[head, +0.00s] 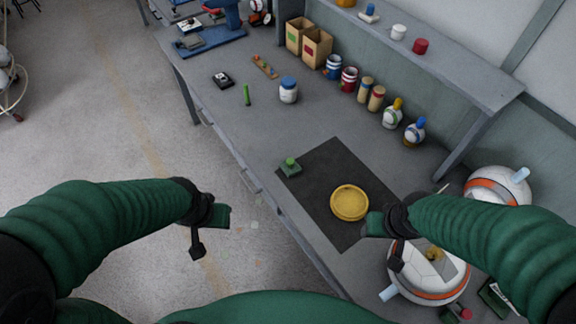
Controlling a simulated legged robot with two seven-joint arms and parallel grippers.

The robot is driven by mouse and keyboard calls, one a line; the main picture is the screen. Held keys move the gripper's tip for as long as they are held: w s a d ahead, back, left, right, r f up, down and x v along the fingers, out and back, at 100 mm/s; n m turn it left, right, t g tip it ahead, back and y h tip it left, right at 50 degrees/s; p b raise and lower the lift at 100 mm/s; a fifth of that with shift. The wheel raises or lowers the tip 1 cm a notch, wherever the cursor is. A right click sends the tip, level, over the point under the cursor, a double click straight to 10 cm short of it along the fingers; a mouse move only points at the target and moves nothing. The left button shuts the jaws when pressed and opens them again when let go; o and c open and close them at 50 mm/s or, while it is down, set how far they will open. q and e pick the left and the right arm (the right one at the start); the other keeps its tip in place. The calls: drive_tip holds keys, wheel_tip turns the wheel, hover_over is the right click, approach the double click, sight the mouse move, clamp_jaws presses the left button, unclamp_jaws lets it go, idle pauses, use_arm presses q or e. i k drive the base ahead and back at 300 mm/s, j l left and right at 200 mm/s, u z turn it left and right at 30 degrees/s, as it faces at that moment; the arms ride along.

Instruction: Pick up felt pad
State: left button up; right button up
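I cannot tell for sure which thing is the felt pad. A round yellow disc (350,203) with a raised rim lies on a flat dark mat (318,189) on the workbench. My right gripper (385,243) is open and empty, with its fingers apart. It shows just to the lower right of the disc, near the mat's right edge, and seems not to touch the disc. My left gripper (211,232) is open and empty, out over the floor to the left of the bench's front edge.
A green button block (290,168) is at the mat's left corner. A white jar (288,90), bottles and cans stand farther along.

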sight(290, 167)
drive_tip(key=z, duration=1.1)
drive_tip(key=u, duration=1.2)
drive_tip(key=i+j, duration=0.8)
drive_tip(key=j, duration=0.2)
drive_tip(key=i+j+z, duration=0.35)
drive_tip(key=j+z, duration=0.2)
drive_tip(key=i+j+z, duration=0.25)
drive_tip(key=j+z, duration=0.55)
drive_tip(key=j, duration=0.2)
